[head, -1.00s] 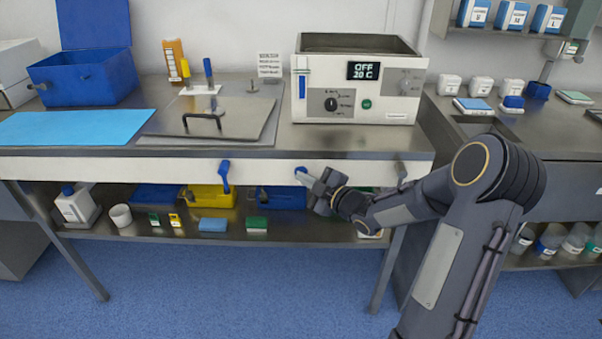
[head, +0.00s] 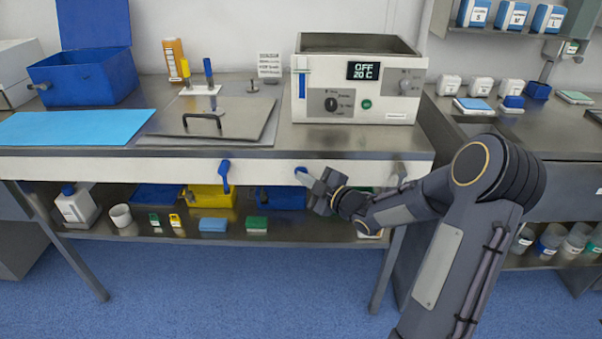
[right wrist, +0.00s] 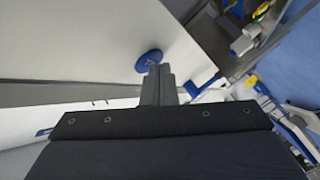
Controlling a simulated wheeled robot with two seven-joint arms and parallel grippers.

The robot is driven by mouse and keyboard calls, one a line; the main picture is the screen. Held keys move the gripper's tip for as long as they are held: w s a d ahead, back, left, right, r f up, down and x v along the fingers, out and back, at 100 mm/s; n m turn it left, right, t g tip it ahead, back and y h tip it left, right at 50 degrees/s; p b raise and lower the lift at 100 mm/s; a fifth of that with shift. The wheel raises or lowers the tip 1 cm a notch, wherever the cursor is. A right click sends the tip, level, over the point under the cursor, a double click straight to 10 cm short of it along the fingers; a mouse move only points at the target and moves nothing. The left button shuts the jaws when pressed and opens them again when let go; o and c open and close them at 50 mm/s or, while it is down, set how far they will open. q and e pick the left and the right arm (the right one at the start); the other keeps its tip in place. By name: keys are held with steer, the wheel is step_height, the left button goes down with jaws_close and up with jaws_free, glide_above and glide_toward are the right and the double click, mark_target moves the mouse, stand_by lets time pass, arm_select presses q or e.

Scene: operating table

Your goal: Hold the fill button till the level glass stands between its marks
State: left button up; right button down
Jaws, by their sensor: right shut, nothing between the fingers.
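The white water bath (head: 352,110) stands on the steel bench, with its display reading OFF and 20 C. A narrow upright level glass (head: 302,86) with blue in it is on the bath's left front; its marks are too small to read. A round blue button (head: 301,170) sits on the white front panel below the bench top; it also shows in the right wrist view (right wrist: 149,59). My right gripper (head: 309,179) is shut and empty, its tips (right wrist: 156,68) at the button's face, apparently touching it; how far it is pressed cannot be told. My left gripper is out of view.
A blue lever (head: 224,176) hangs on the panel to the left. A steel lid (head: 213,122) with a black handle lies left of the bath. Below, a shelf (head: 335,233) carries bins and small boxes. The blue floor in front is clear.

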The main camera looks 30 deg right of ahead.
steer(key=shift+s, duration=0.15)
stand_by(0.7)
steer(key=shift+s+a+b, duration=0.4)
steer(key=shift+s, duration=0.15)
steer(key=s+a, duration=0.1)
steer(key=s+b, duration=0.1)
steer(key=s, duration=0.1)
steer(key=s+a+b, duration=0.1)
steer(key=shift+s+a, duration=0.15)
steer(key=shift+a, duration=0.15)
stand_by(0.5)
